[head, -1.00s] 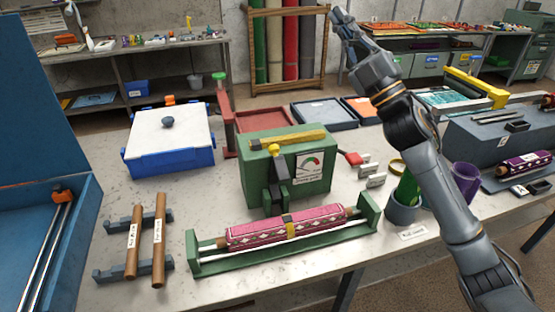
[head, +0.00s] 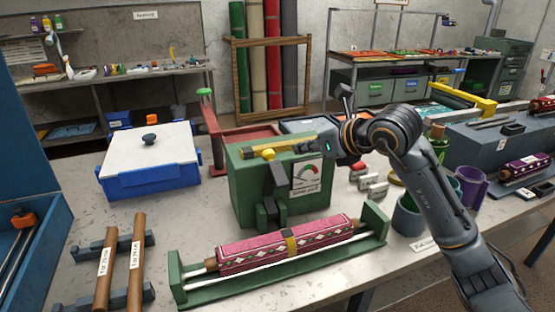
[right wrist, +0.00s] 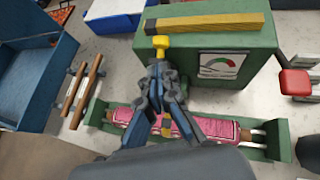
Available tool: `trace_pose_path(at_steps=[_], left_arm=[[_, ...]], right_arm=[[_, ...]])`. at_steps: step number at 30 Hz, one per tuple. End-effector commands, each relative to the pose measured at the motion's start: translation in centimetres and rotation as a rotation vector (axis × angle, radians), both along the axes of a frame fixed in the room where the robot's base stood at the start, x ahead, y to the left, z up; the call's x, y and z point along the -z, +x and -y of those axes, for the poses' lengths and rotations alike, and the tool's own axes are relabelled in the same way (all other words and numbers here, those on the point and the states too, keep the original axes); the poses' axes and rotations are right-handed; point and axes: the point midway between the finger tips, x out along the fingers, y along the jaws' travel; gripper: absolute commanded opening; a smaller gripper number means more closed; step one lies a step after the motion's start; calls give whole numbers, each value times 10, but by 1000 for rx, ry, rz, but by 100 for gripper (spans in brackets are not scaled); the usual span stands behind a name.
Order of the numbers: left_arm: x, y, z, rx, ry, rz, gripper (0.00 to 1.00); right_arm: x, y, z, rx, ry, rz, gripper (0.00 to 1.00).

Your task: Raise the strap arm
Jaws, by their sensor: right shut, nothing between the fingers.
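A green box with a gauge (head: 243,190) stands mid-table, and it also shows in the right wrist view (right wrist: 245,82). A flat yellow bar (head: 285,145) lies along its top. A dark upright piece (head: 277,180) with a yellow knob (head: 268,155) is on its front; I cannot tell which part is the strap arm. A pink patterned rug roll (head: 250,255) with a yellow band lies in the green cradle in front. My right gripper (head: 318,146) is shut and empty by the box's upper right. In its wrist view the fingers (right wrist: 160,68) appear just below the knob, partly covering the rug roll. My left gripper is out of view.
A blue bin with a white lid (head: 150,155) stands left of the box, and brown rods (head: 135,250) rest on dark brackets at front left. Cups (head: 408,215) stand to the right.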

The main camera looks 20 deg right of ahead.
Motion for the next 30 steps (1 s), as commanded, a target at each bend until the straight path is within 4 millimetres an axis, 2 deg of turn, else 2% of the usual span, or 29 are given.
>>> trace_pose_path(at_steps=[5,18,23,30], left_arm=[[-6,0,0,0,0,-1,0],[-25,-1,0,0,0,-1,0],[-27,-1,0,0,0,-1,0],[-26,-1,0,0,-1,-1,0]], right_arm=[[7,13,-2,11,-8,-6,0],[44,72,-25,10,-6,-4,0],[50,80,-28,9,-8,-2,0],[51,81,-28,9,-9,-2,0]])
